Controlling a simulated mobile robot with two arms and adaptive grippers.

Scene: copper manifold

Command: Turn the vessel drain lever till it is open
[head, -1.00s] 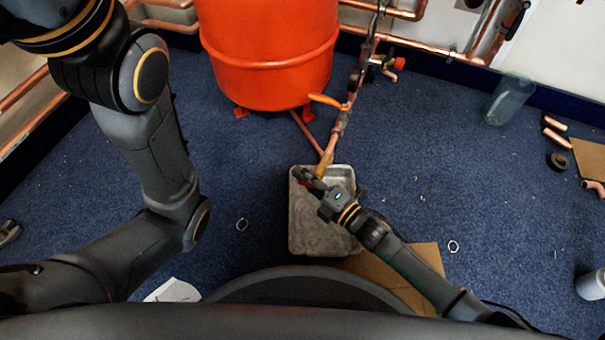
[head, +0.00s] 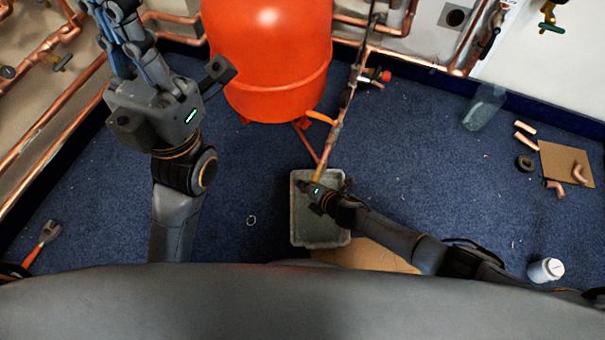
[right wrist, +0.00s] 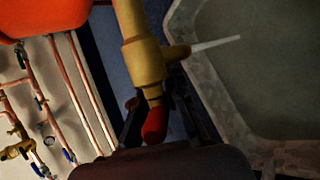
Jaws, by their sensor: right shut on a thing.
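The orange-red vessel (head: 268,60) stands at the back. A pipe runs from it down to the brass drain valve (right wrist: 145,62), above a grey tray (head: 320,243). The valve's red lever (right wrist: 155,124) sits between the fingers of my right gripper (head: 315,188). That gripper is shut on the lever, and in the head view it hides most of it. In the right wrist view a thin white stream (right wrist: 217,43) comes from the valve's side spout towards the tray. My left gripper (head: 112,12) is raised at the upper left, away from the valve, its fingertips partly cut off.
An orange lever (head: 321,117) is on the pipe above the valve. Cardboard (head: 370,257) lies by the tray. A clear container (head: 484,107), copper fittings and a white bottle (head: 546,270) are at the right. An orange-handled tool (head: 42,243) lies left.

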